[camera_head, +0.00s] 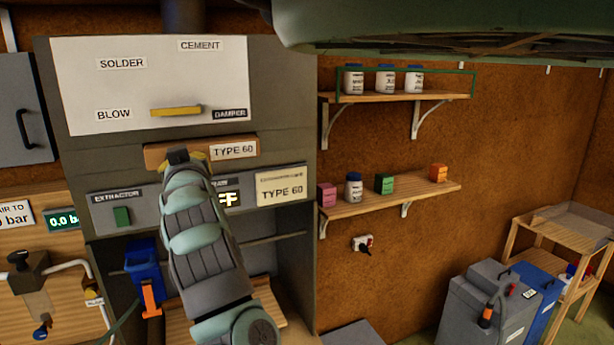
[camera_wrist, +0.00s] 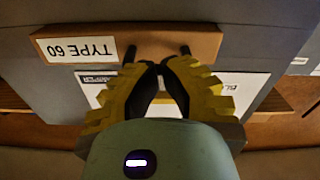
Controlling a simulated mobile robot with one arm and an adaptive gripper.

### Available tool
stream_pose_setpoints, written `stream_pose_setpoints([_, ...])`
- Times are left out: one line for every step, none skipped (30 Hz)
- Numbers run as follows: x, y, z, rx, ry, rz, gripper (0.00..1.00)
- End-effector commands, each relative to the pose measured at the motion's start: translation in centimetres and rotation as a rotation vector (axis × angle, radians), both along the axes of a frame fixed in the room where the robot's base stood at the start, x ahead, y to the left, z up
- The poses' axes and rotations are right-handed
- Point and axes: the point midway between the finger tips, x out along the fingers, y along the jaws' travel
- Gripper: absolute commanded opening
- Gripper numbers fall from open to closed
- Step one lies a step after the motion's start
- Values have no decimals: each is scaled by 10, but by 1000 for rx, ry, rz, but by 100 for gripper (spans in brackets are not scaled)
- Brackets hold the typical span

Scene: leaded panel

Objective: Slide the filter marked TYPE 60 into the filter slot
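The TYPE 60 filter (camera_head: 206,148) is a brown bar with a white label at the right of its front. It lies level across the front of the grey cabinet, below the white panel. In the wrist view the filter (camera_wrist: 180,42) appears upside down, with two dark handle posts. My gripper (camera_head: 178,156) is at the left part of the filter's front. In the wrist view my gripper's yellow fingers (camera_wrist: 158,68) come together at the handle and appear shut on it. The slot opening is hidden behind the filter, and I cannot tell how deep the filter sits.
The white panel (camera_head: 150,85) with a yellow handle (camera_head: 176,111) is just above. Below are the EXTRACTOR switch (camera_head: 121,216) and a TYPE 60 sign (camera_head: 282,190). A blue holder (camera_head: 143,262) hangs lower left. Shelves (camera_head: 400,196) with jars and boxes are on the right wall.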

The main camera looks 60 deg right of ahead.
Motion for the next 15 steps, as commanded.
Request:
stream_pose_setpoints([2, 0, -1, 0, -1, 2, 0])
stream_pose_setpoints([2, 0, -1, 0, -1, 2, 0])
stream_pose_setpoints([3, 0, -1, 1, -1, 2, 0])
stream_pose_setpoints([3, -1, -1, 1, -1, 2, 0])
stream_pose_setpoints([4, -1, -1, 1, -1, 2, 0])
stream_pose_setpoints([4, -2, -1, 1, 0, 2, 0])
stream_pose_setpoints([5, -2, -1, 2, -1, 2, 0])
stream_pose_setpoints([5, -2, -1, 2, -1, 2, 0])
stream_pose_setpoints([6, -3, -1, 2, 0, 2, 0])
stream_pose_setpoints([6, -3, -1, 2, 0, 2, 0])
stream_pose_setpoints([7, -3, -2, 2, 0, 2, 0])
stream_pose_setpoints([8, -4, -2, 2, 0, 2, 0])
stream_pose_setpoints([8, -4, -2, 4, 0, 2, 0])
stream_pose_setpoints([9, -4, -2, 4, 0, 2, 0])
stream_pose_setpoints([9, -4, -2, 4, 1, 3, 0])
